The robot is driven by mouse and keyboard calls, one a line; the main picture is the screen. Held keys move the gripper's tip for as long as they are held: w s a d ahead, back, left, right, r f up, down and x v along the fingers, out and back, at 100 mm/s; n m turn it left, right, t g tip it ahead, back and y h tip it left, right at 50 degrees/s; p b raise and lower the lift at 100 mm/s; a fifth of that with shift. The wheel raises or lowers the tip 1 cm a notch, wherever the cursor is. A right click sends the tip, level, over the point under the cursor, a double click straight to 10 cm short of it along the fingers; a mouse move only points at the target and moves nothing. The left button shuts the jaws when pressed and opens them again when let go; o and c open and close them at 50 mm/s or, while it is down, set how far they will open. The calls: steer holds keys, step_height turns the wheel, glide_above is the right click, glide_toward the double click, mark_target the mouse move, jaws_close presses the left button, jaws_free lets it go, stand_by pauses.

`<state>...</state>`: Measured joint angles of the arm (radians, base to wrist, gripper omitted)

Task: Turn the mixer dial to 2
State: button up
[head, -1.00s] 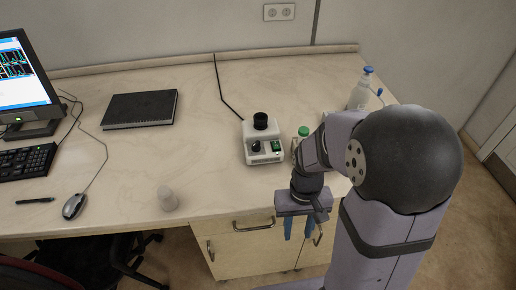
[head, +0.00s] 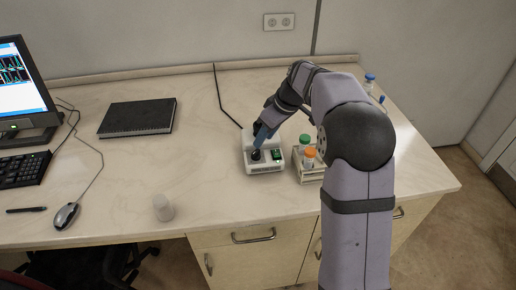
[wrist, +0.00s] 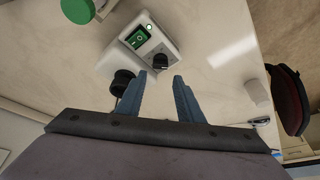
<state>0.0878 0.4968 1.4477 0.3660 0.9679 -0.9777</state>
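The mixer (head: 249,167) is a small white box on the table, with a black dial (head: 256,155) and a green switch (head: 277,154) on its front. My gripper (head: 262,140) is over the mixer, its blue fingers pointing down toward the dial. In the wrist view my gripper (wrist: 161,76) is open and empty. The dial (wrist: 160,62) lies just beyond the fingertips, lined up with the gap. The fingers do not appear to touch it. The mixer's black round top (wrist: 122,82) is beside the left finger. The dial's number marks are too small to read.
A rack (head: 309,175) with green-capped and orange-capped bottles stands right of the mixer. A small cup (head: 163,208) and a black notebook (head: 137,116) are to the left. Table between is clear.

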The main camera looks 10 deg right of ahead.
mark_target(256, 151)
steer(key=shift+n, duration=0.4)
steer(key=shift+f, duration=0.15)
steer(key=shift+p+x, duration=1.15)
steer(key=shift+x, duration=2.4)
steer(key=c, duration=0.8)
